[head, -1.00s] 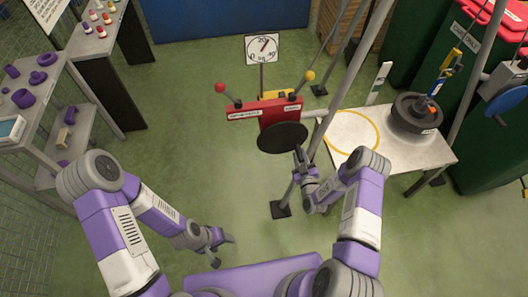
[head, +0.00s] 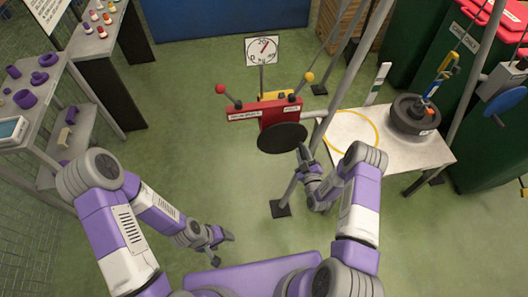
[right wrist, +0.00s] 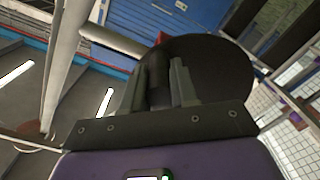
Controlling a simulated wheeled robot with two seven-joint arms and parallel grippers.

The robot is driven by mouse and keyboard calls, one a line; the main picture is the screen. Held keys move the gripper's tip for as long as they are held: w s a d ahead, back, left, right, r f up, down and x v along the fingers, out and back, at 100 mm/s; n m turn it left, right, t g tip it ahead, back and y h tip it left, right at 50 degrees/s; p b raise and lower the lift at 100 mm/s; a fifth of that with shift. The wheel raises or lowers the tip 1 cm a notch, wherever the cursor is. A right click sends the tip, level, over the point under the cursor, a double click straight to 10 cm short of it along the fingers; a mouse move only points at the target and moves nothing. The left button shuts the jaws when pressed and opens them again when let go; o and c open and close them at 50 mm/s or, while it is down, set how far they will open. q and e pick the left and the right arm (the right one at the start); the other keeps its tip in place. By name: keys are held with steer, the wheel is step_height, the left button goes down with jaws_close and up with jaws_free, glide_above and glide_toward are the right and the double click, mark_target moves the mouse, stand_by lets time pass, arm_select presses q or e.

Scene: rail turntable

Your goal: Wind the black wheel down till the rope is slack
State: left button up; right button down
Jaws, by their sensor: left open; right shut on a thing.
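The black wheel (head: 282,138) is a dark disc on the front of a red winch box (head: 280,112). It also fills the upper middle of the right wrist view (right wrist: 215,70). My right gripper (head: 303,152) is at the wheel's right edge, shut on its dark handle (right wrist: 160,88). My left gripper (head: 217,240) is open and empty, low over the floor. A dark round weight (head: 414,115) is at the white table, under a blue-and-yellow hook (head: 441,74). I cannot tell whether the weight touches the table. The thin rope's tension is unclear.
The white table (head: 350,152) bears a yellow ring. A dial (head: 262,50) stands behind the winch. Slanted grey posts (head: 347,75) rise beside it. A blue wheel (head: 508,102) is at far right. Shelves (head: 65,115) line the left; the middle floor is clear.

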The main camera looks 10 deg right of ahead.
steer(key=shift+w+d+r+n+p, duration=0.1)
steer(key=shift+d+r+n+p, duration=0.3)
steer(key=shift+r+n, duration=0.5)
steer(key=shift+f, duration=0.1)
steer(key=c, duration=0.7)
jaws_free()
steer(key=shift+a+f, duration=0.1)
steer(key=s+p, duration=0.2)
steer(key=s, duration=0.6)
steer(key=shift+s, duration=0.1)
steer(key=shift+f, duration=0.1)
